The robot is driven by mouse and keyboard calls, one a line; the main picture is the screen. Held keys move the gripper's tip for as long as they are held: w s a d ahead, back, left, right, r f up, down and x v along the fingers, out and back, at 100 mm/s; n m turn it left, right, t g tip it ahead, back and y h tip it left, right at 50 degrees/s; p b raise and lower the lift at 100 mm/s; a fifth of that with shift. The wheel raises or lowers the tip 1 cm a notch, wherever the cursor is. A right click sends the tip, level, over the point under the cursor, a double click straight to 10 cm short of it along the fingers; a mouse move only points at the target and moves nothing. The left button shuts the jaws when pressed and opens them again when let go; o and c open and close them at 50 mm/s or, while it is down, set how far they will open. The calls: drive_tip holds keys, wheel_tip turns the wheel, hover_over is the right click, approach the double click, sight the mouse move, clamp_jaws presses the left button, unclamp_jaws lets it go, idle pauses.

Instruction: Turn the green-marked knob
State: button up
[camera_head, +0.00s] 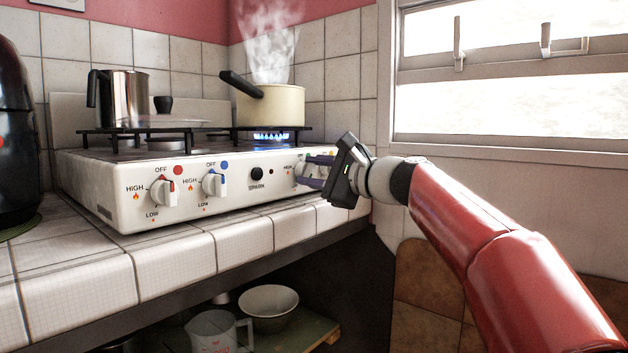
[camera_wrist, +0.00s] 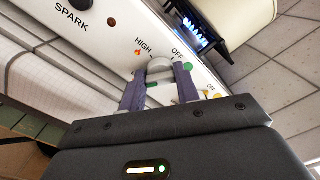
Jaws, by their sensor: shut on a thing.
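The green-marked knob is white and sits on the front panel of the stove, with a green dot beside its OFF label. In the wrist view the knob (camera_wrist: 159,67) lies between the two purple fingers of my gripper (camera_wrist: 158,84), which is shut on it. In the head view my gripper (camera_head: 318,172) reaches the right part of the panel and hides most of this knob (camera_head: 300,171). Its exact turn angle is hard to tell.
A cream pot (camera_head: 270,106) steams over a lit blue flame (camera_head: 270,136). A steel kettle (camera_head: 122,97) stands at the back left. Red-marked (camera_head: 163,192) and blue-marked (camera_head: 213,184) knobs and a black SPARK button (camera_head: 257,173) are to the left.

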drive_tip(key=shift+f+n, duration=0.1)
drive_tip(key=shift+n, duration=0.4)
drive_tip(key=o, duration=1)
drive_tip(key=shift+c, duration=0.2)
drive_tip(key=b+v, duration=0.1)
drive_tip(key=v, duration=0.7)
drive_tip(key=shift+a, duration=0.1)
drive_tip(key=s+d+f+n+g+h+p, duration=0.1)
drive_tip(key=s+d+f+n+h, duration=0.3)
drive_tip(key=s+f, duration=0.5)
drive_tip(key=s+d+f+n+g+h+p, duration=0.2)
drive_tip(key=s+d+f+n+h+p, duration=0.2)
drive_tip(key=s+f, duration=0.6)
drive_tip(key=s+d+f+n+g+h+p, duration=0.2)
drive_tip(key=s+d+f+n+h+p, duration=0.1)
drive_tip(key=s+f, duration=0.6)
drive_tip(key=s+d+n+h, duration=0.1)
drive_tip(key=s+n+h, duration=0.1)
drive_tip(key=h, duration=0.1)
drive_tip(key=shift+f, duration=0.35)
